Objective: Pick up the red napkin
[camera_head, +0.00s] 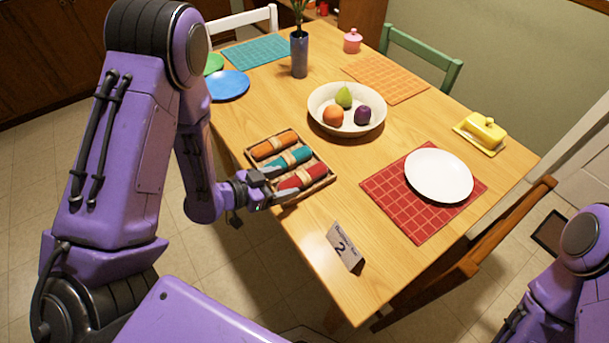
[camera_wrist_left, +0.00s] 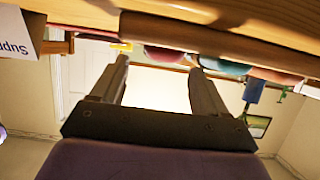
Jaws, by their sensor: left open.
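The red napkin (camera_head: 305,177) is rolled with a pale band. It lies in the nearest slot of a wooden tray (camera_head: 325,166) on the table, beside a teal napkin (camera_head: 289,160) and an orange napkin (camera_head: 273,146). My left gripper (camera_head: 281,182) is open and empty at the tray's left side, close to the near end of the red napkin. In the left wrist view the fingers (camera_wrist_left: 158,68) are spread, and the red napkin (camera_wrist_left: 163,54) shows past them, partly hidden by the tray wall. My right gripper is out of view; only part of that arm shows.
A name card (camera_head: 344,246) stands near the table's front corner. A red placemat (camera_head: 384,189) with a white plate (camera_head: 438,175) lies right of the tray. A fruit bowl (camera_head: 320,98) and a blue vase (camera_head: 299,55) stand behind it. Bare tabletop (camera_head: 340,205) lies between tray and card.

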